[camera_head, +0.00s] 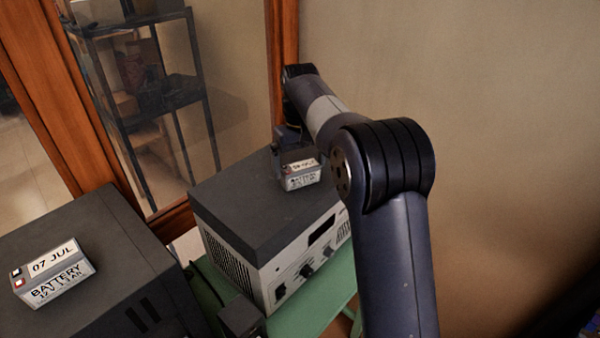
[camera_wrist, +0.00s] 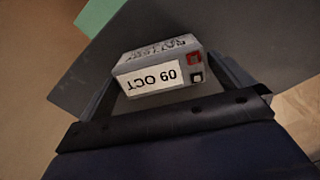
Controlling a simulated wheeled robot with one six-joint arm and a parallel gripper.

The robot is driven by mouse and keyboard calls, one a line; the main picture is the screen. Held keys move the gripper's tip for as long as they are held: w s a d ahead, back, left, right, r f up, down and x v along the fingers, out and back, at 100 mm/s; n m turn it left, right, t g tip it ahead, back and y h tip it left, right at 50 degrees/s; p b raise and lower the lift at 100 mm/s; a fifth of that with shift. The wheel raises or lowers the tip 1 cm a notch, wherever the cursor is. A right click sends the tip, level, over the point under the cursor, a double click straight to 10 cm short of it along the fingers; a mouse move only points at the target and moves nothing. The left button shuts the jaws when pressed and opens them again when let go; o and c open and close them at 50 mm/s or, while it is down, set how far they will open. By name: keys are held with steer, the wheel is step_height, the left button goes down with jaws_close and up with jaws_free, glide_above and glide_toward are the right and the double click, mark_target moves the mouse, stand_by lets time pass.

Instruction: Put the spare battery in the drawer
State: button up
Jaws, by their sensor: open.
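One grey battery (camera_head: 301,173), with a white label and red and black terminals, sits on top of a grey instrument box. It also shows in the wrist view (camera_wrist: 165,72), where its label reads 09 OCT upside down. A second battery (camera_head: 52,273), labelled 07 JUL, lies on a dark cabinet at the lower left. My gripper (camera_wrist: 170,68) is open, with a finger on each side of the 09 OCT battery; I cannot tell whether they touch it. In the head view my gripper (camera_head: 287,150) is partly hidden behind the battery. I see no drawer.
The instrument box (camera_head: 262,215) with knobs stands on a green surface (camera_head: 335,290). The dark cabinet (camera_head: 95,240) stands to its left. A wood-framed glass panel (camera_head: 225,70) is behind, with a shelf rack (camera_head: 150,100) visible through it. A plain wall (camera_head: 480,110) is at right.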

steer(key=shift+f, duration=1.3)
steer(key=shift+c, duration=0.3)
steer(key=shift+r, duration=0.15)
steer(key=c, duration=1.3)
